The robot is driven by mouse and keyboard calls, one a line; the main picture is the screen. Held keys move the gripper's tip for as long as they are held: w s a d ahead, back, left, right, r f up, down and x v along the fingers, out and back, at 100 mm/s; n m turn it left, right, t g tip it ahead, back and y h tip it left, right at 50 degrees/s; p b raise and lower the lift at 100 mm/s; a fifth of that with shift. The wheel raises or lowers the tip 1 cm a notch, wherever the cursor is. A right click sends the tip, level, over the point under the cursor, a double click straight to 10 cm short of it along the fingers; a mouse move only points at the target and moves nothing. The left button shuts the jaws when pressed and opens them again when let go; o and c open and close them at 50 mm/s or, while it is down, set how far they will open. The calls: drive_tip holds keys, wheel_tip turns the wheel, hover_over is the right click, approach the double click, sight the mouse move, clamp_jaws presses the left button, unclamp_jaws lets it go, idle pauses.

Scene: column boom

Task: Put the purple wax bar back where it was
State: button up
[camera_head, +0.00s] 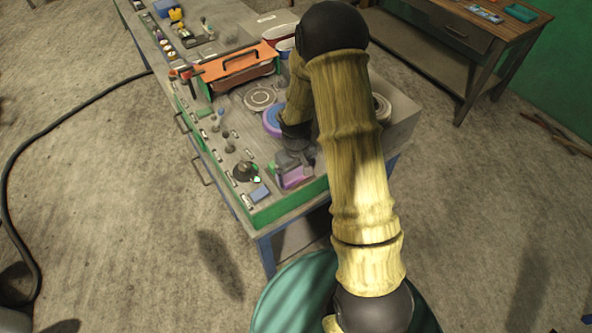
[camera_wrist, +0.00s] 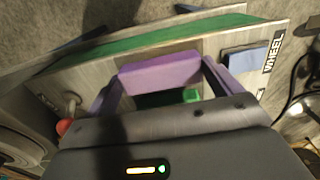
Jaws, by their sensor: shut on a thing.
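The purple wax bar (camera_head: 296,178) is at the near right part of the bench top, close to the green front edge. In the wrist view the bar (camera_wrist: 160,72) lies crosswise between my two fingers. My gripper (camera_head: 290,161) is shut on it from above. I cannot tell whether the bar touches the bench or hangs just over it. A small green piece (camera_wrist: 191,95) shows beyond the gripper body, below the bar in the picture.
A blue block (camera_head: 260,193) and a dark round-based fixture (camera_head: 245,172) stand left of the gripper. A blue-purple disc (camera_head: 272,122) and a grey round plate (camera_head: 259,98) lie behind it. A "WHEEL" label (camera_wrist: 273,52) is beside the blue block.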

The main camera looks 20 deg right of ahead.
sight(296, 175)
drive_tip(key=shift+f, duration=0.2)
drive_tip(key=shift+f, duration=0.15)
drive_tip(key=o, duration=0.7)
wheel_tip(296, 175, up, 12)
drive_tip(key=b, duration=0.3)
drive_tip(key=shift+r+b, duration=0.2)
drive_tip(key=shift+b, duration=0.2)
drive_tip(key=shift+s, duration=0.15)
